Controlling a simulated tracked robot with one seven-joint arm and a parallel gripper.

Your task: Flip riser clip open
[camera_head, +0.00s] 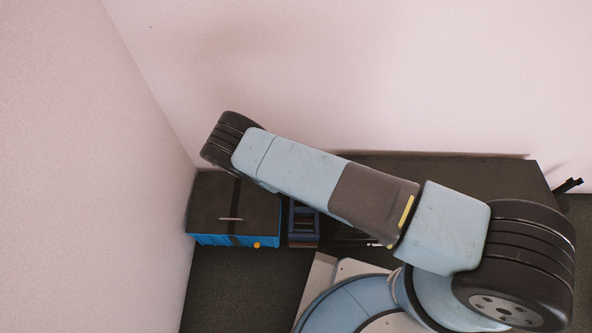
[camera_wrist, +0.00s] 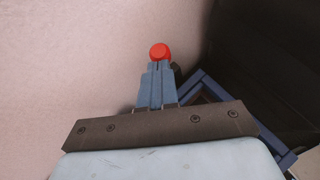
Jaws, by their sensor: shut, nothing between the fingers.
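In the wrist view my gripper (camera_wrist: 157,72) is shut, its two blue-grey fingers together. A round red knob-like thing (camera_wrist: 159,51) shows right at the fingertips, with a small dark part beside it. I cannot tell whether the fingers touch it or only line up with it. I cannot make out a riser clip for certain in either view. In the head view my gripper is hidden behind my own arm, which crosses the middle of the picture.
A blue box (camera_head: 265,240) with a dark lid stands against the left wall. Beside it is a small dark-blue frame (camera_head: 291,232); a blue frame (camera_wrist: 277,147) also shows in the wrist view. A dark tabletop (camera_head: 480,170) runs along the back wall behind my arm.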

